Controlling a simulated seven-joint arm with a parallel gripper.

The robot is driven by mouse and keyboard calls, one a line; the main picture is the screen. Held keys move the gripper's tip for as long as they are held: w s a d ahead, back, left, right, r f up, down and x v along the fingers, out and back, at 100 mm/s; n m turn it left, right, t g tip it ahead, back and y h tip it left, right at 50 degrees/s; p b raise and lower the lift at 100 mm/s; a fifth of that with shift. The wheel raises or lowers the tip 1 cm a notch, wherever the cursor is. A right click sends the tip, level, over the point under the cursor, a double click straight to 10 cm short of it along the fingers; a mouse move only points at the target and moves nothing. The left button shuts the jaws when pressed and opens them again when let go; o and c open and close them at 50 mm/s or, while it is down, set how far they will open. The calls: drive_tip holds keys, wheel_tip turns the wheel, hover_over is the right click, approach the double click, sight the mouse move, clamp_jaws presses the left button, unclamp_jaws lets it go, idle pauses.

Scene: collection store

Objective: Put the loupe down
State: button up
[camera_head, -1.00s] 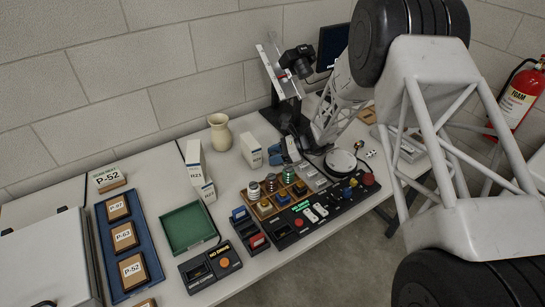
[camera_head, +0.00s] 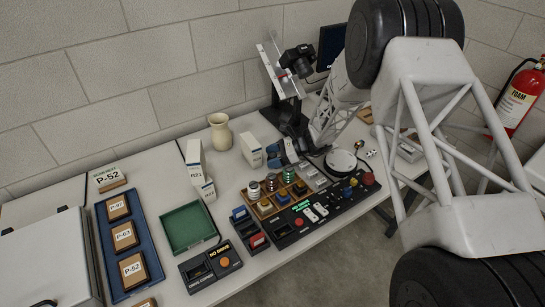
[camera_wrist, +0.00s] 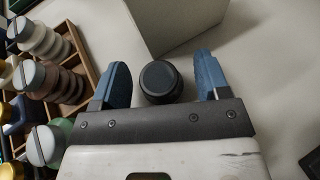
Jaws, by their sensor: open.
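The loupe, a short dark cylinder with a round top (camera_wrist: 159,80), stands on the white table in the wrist view. My gripper (camera_wrist: 162,78) is open, with one blue finger on each side of the loupe. A gap shows on both sides, so the fingers look clear of it. In the head view my gripper (camera_head: 281,153) is low over the table, beside the small white box. I cannot make out the loupe there; the gripper seems to hide it.
A white box (camera_wrist: 175,18) stands just beyond the fingertips; it also shows in the head view (camera_head: 251,150). A wooden rack (camera_head: 264,207) with several capped jars is close by. A control panel (camera_head: 318,214), green tray (camera_head: 187,228) and cream vase (camera_head: 220,132) share the table.

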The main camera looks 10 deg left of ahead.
drive_tip(key=shift+r, duration=0.15)
drive_tip(key=v, duration=1.2)
idle(0.7)
drive_tip(key=shift+s+d+r, duration=0.2)
drive_tip(key=shift+s+r, duration=0.05)
drive_tip(key=shift+r, duration=0.25)
drive_tip(key=s+d+r+n+t+h, duration=0.1)
drive_tip(key=s+d+r+n+h, duration=0.1)
drive_tip(key=s+d+r, duration=0.35)
drive_tip(key=s+d+r+n+h, duration=0.2)
drive_tip(key=s+d+r+n, duration=0.1)
drive_tip(key=s+r, duration=0.5)
drive_tip(key=s+d+r+n+t+h, duration=0.1)
drive_tip(key=s+d+r+n+h, duration=0.2)
drive_tip(key=s+r, duration=0.4)
drive_tip(key=s+d+r+n+t+h, duration=0.2)
drive_tip(key=s+d, duration=0.5)
drive_tip(key=s, duration=0.5)
drive_tip(key=s+d+r+n+t+h, duration=0.2)
drive_tip(key=s+d+r+n+h, duration=0.2)
drive_tip(key=s, duration=0.9)
drive_tip(key=d+r, duration=0.1)
drive_tip(key=d, duration=0.2)
drive_tip(key=shift+r+t, duration=0.35)
drive_tip(key=shift+t, duration=0.05)
